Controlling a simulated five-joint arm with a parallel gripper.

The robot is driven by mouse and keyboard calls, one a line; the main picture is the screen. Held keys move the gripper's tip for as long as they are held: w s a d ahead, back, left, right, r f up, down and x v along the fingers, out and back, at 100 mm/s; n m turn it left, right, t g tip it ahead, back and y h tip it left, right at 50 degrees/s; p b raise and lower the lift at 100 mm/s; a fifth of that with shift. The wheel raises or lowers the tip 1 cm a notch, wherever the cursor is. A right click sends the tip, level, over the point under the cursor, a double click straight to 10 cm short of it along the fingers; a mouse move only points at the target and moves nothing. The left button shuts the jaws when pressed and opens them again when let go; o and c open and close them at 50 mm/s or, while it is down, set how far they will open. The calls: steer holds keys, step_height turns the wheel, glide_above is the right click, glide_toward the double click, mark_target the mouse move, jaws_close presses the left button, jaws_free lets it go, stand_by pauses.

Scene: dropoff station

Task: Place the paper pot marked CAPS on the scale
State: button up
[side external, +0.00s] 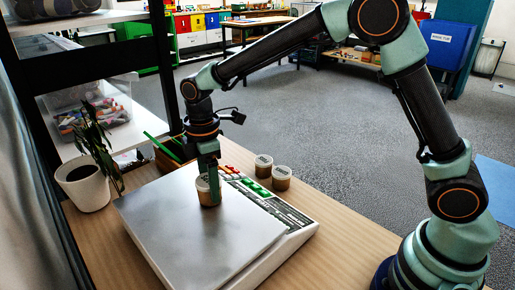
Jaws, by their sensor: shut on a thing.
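The scale (190,231) has a flat grey metal plate and a white body with a panel of green and red keys along its right side. My gripper (212,184) points down over the far part of the plate and is shut on a small brown paper pot (204,197) with a pale label. The pot is upright; I cannot tell whether its base touches the plate. Its label is too small to read, and a finger hides part of it. Two similar pots, a farther pot (263,167) and a nearer pot (281,181), stand on the table right of the scale.
A plant in a white pot (82,188) stands left of the scale. A wooden box (166,160) with green items is behind it. Shelves with clear bins (100,117) rise at the left. Bare wooden table (345,235) lies right of the scale.

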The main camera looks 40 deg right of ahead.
steer(key=shift+f, duration=0.1)
steer(key=o, duration=1.4)
steer(key=shift+o, duration=0.2)
step_height(320, 180, up, 11)
steer(key=s+d+r+m+t, duration=0.2)
steer(key=s+d+r+m, duration=0.35)
steer(key=d, duration=0.25)
steer(key=s+d+f+m+t, duration=0.3)
steer(key=s+d+f+m, duration=0.1)
steer(key=s+d+m, duration=0.4)
steer(key=shift+s+d+f+m+t, duration=0.15)
steer(key=shift+s+m+t, duration=0.15)
steer(key=shift+s+m, duration=0.45)
